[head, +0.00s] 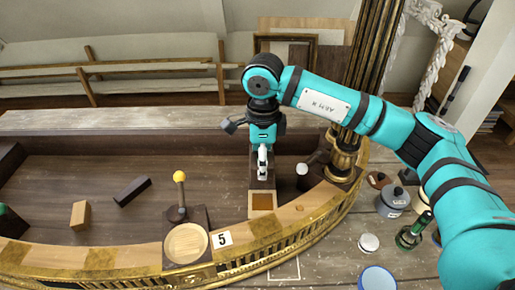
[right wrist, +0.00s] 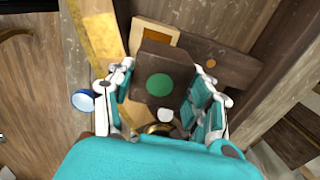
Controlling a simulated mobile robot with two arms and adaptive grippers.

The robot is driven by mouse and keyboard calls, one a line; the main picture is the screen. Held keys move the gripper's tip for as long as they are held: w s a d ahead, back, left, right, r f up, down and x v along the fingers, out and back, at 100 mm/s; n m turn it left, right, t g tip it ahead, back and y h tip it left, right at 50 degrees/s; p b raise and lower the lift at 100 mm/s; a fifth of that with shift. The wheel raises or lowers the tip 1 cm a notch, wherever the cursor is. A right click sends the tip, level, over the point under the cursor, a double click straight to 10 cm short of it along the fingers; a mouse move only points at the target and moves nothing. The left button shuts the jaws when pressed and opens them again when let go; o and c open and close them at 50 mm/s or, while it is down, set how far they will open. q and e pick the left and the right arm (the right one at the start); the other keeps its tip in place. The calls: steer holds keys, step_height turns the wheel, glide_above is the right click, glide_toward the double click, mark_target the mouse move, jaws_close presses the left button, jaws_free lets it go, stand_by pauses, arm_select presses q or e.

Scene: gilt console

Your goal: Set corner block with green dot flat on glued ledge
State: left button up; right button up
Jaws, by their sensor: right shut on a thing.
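The dark brown corner block (right wrist: 146,60) with its green dot (right wrist: 160,85) is between the fingers of my right gripper (right wrist: 163,90), which is shut on it. The dot faces the wrist camera. In the head view my right gripper (head: 263,165) points down over the inner side of the curved gilt console, and the block is mostly hidden there. The ledge carries an amber glue patch with a pale border (head: 262,201), just in front of the gripper. In the right wrist view the patch (right wrist: 158,36) shows just past the block's far edge. I cannot tell whether block and ledge touch. My left gripper is out of view.
A white-knobbed lever (head: 302,170) and gilt column (head: 343,150) stand close right of the gripper. A yellow-knobbed lever (head: 179,178) stands left, by a "5" tag (head: 222,240). A tan block (head: 80,215) and dark bar (head: 132,191) lie farther left. Pots (head: 393,202) stand right.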

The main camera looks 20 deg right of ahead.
steer(key=shift+s+f, duration=0.1)
steer(key=shift+s, duration=0.05)
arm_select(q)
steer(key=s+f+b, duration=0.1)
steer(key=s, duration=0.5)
arm_select(e)
steer(key=shift+s+f, duration=0.6)
steer(key=shift+f, duration=0.3)
step_height(320, 180, down, 4)
steer(key=shift+w+f+b, duration=0.1)
steer(key=shift+w+b, duration=0.05)
steer(key=shift+b, duration=1.1)
steer(key=shift+f+b, duration=0.35)
steer(key=shift+b, duration=0.05)
steer(key=shift+w+f+b, duration=0.1)
steer(key=shift+f+b, duration=0.6)
arm_select(q)
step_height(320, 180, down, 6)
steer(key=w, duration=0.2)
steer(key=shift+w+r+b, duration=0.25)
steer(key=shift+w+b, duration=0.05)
steer(key=shift+b, duration=0.05)
arm_select(e)
steer(key=shift+f, duration=0.3)
arm_select(q)
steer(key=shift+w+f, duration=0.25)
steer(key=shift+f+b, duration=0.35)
steer(key=shift+b, duration=0.25)
arm_select(e)
steer(key=shift+f, duration=0.3)
